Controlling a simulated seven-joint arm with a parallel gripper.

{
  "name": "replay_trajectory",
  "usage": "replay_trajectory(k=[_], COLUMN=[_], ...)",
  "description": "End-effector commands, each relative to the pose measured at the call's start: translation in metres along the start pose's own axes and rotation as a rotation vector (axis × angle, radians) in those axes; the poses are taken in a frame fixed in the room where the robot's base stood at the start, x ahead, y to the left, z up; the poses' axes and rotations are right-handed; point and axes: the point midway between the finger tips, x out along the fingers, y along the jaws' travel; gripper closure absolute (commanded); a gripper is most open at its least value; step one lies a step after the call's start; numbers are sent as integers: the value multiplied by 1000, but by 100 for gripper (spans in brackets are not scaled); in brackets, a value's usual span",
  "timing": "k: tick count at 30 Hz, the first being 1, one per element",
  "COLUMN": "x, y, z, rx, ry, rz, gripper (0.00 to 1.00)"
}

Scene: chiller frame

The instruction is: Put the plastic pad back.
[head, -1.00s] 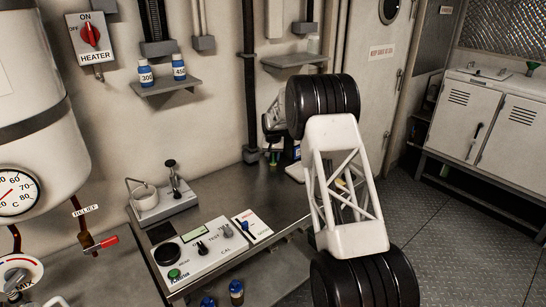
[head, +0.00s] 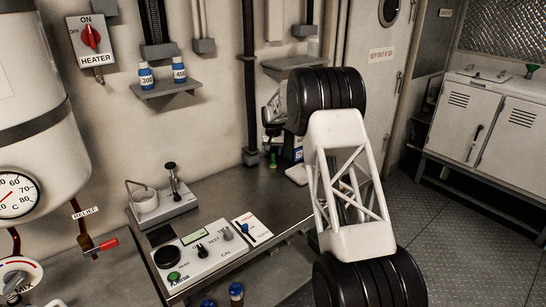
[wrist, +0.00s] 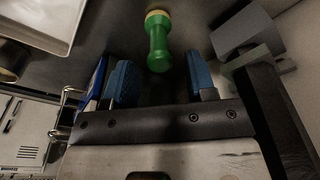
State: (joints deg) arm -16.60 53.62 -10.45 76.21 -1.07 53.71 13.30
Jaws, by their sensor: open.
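No thing in view is plainly a plastic pad. A pale flat tray-like piece (wrist: 42,22) with a raised rim shows at the upper left of the wrist view and may be it; a white flat piece (head: 297,174) lies at the back of the counter in the head view. My gripper (wrist: 160,66) is open, with blue pads on both fingers and nothing gripped. A green object with a yellow end (wrist: 159,45) stands beyond and between the fingertips, apart from both. In the head view my gripper is largely hidden behind my arm.
A blue and white container (wrist: 95,84) is close beside the left finger. A grey block (wrist: 245,32) and the wall are to the right. The steel counter (head: 230,190) bears a control panel (head: 205,250) and a lever device (head: 165,203); its back middle is bare.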

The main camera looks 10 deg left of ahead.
Motion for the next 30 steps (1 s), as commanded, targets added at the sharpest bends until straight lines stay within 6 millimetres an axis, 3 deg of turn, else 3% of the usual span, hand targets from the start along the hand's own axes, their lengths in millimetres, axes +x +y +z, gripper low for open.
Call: replay_trajectory(k=[7, 15, 30], x=[-38, -67, -76], y=[0, 0, 0], z=[0, 0, 0], rx=[0, 0, 0], ry=[2, 1, -1], rz=[0, 0, 0], gripper=[49, 49, 49])
